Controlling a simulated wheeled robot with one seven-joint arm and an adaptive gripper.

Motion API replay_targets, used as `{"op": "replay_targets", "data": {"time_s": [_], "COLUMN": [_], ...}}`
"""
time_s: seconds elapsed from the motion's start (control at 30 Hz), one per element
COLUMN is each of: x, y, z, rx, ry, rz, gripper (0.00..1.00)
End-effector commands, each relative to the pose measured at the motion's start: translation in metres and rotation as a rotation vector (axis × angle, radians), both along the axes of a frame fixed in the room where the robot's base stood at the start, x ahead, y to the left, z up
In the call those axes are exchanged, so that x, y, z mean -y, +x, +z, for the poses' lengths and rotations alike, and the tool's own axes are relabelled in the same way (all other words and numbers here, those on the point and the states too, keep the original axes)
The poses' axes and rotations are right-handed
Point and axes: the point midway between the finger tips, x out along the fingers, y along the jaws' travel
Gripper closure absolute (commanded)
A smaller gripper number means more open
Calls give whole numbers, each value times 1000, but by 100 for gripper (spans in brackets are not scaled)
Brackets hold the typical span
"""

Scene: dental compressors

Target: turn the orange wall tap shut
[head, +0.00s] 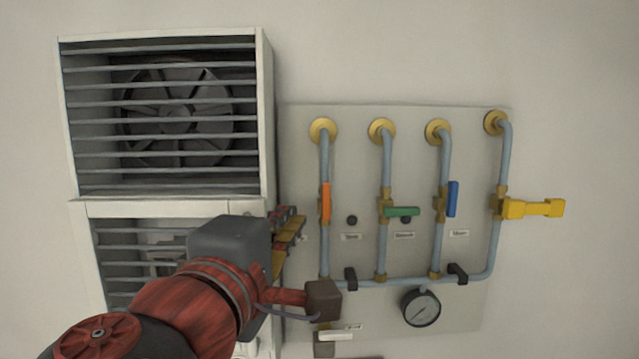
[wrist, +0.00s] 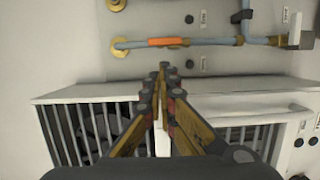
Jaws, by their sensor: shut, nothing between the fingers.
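The orange tap handle (head: 326,201) is on the leftmost blue-grey pipe of the wall panel and lies lengthwise along that pipe. In the wrist view the orange handle (wrist: 165,42) lies ahead of the fingertips, also in line with its pipe. My gripper (head: 298,222) is to the left of the handle and a little lower in the head view, partly hidden behind my wrist. In the wrist view my gripper (wrist: 164,72) has its fingertips together with nothing between them. A gap shows between the tips and the handle.
A green handle (head: 402,211) stands across its pipe, a blue handle (head: 453,199) runs along its own, and a yellow handle (head: 533,208) sticks out right. A pressure gauge (head: 421,307) hangs below. A white slatted fan housing (head: 265,120) stands close left of the panel.

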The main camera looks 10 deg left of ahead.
Motion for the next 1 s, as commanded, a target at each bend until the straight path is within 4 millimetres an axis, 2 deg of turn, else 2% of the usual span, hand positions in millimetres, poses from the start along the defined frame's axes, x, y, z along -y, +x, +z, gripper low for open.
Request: {"op": "replay_targets", "data": {"time_s": [0.17, 0.7, 1.0], "x": [-4, -2, -3], "y": [7, 87, 98], "z": [5, 6, 4], "rx": [13, 11, 10], "ry": [-6, -5, -4], "rz": [4, 4, 6], "gripper": [100, 100, 100]}}
